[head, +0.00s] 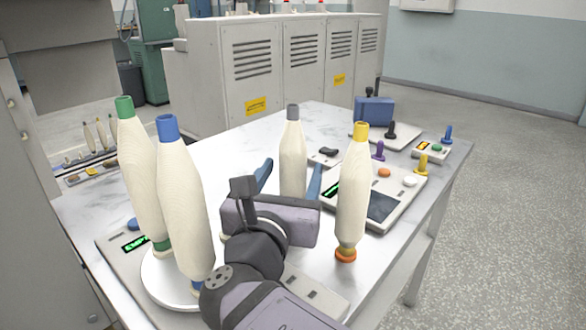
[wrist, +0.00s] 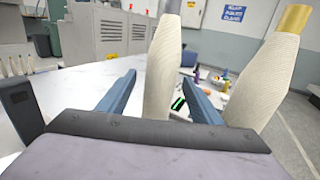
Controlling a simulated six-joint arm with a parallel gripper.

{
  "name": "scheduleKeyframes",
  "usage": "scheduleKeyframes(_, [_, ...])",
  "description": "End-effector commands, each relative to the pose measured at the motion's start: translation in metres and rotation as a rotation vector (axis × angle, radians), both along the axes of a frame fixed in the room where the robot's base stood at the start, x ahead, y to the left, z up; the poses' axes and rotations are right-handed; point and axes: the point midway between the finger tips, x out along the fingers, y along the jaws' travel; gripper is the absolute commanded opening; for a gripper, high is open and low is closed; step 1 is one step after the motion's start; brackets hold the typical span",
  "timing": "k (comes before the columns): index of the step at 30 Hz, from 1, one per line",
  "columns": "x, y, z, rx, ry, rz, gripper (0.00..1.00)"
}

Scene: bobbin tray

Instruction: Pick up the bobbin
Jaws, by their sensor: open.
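A cream bobbin with a grey top (head: 292,150) stands upright near the middle of the table. In the wrist view the same grey-topped bobbin (wrist: 162,68) rises between the two blue fingers. My gripper (head: 290,178) is open, with one finger on each side of this bobbin; I cannot tell whether either finger touches it. The fingers also show in the wrist view (wrist: 160,80). A yellow-topped bobbin (head: 353,190) with an orange foot stands to the right. A green-topped bobbin (head: 140,175) and a blue-topped bobbin (head: 183,205) stand at the left. My gripper hides the grey-topped bobbin's foot.
A white round plate (head: 160,290) lies under the left bobbins. A panel with a screen and buttons (head: 382,207) sits behind the yellow-topped bobbin. A blue box (head: 374,110) and small coloured pegs stand at the back right. The table's back left (head: 225,140) is clear.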

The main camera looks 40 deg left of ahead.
Motion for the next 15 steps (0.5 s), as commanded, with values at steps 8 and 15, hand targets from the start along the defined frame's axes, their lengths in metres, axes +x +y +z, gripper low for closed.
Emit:
scheduleKeyframes(8, [0.009, 0.004, -0.001, 0.0, 0.0, -0.002, 0.59])
scheduleKeyframes(15, [0.036, 0.017, -0.002, 0.001, 0.0, -0.003, 0.59])
